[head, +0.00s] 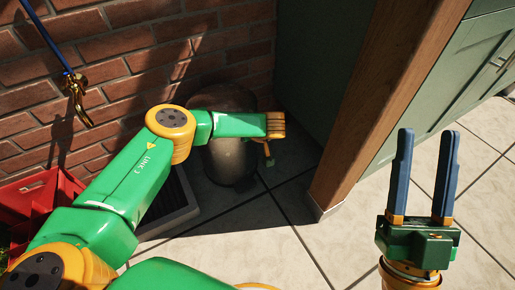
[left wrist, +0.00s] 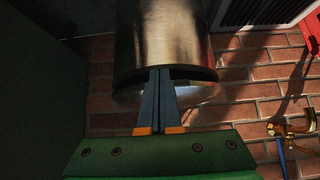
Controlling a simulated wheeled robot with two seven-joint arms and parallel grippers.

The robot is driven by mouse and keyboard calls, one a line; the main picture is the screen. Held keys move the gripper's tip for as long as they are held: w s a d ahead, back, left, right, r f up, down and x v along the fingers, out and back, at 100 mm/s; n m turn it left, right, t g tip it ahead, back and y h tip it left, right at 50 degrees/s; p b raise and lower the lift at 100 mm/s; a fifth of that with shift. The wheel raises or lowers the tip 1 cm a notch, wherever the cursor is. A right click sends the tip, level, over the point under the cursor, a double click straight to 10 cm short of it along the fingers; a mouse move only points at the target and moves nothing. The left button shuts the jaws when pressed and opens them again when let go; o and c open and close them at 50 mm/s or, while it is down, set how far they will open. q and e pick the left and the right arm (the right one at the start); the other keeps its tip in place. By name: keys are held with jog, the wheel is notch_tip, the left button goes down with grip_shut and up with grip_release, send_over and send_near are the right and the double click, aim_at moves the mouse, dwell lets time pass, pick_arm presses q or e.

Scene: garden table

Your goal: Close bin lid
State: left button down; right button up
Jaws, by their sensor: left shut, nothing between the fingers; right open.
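The bin (head: 232,165), a dark grey metal cylinder, stands on the tiles in the corner by the brick wall. My left arm crosses in front of its upper part in the head view, so the lid's position is hard to tell there. In the left wrist view the bin's metal body (left wrist: 165,35) fills the top middle, with a dark rim and a paler curved surface (left wrist: 195,92) beyond it. My left gripper (left wrist: 160,72) is shut and empty, its fingertips overlapping the rim; contact cannot be told. My right gripper (head: 427,135) is open and empty, well right of the bin.
A wooden post (head: 385,95) and a green panel (head: 315,70) stand close right of the bin. A red crate (head: 42,200) and a dark grate (head: 172,208) are to the left. A blue hose with a brass nozzle (head: 76,90) hangs by the wall. The tiles in front are clear.

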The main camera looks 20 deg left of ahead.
pick_arm(q)
jog(key=s+d+f+p, duration=0.2)
jog(key=s+d, duration=0.4)
jog(key=d, duration=0.1)
jog(key=shift+s+d+f+p, duration=0.15)
jog(key=shift+d+f+p, duration=0.05)
jog(key=shift+f+p, duration=0.1)
pick_arm(e)
jog(key=w+f+g+h, duration=0.2)
jog(key=f+g, duration=0.3)
jog(key=f, duration=0.4)
jog(key=w+d+f+m+g+h, duration=0.1)
jog(key=w+f+g+h, duration=0.2)
jog(key=f+g, duration=0.2)
notch_tip(320, 180, down, 4)
jog(key=shift+d+r+m+g, duration=0.1)
jog(key=shift+d+m+g, duration=0.1)
jog(key=shift+m+g, duration=0.15)
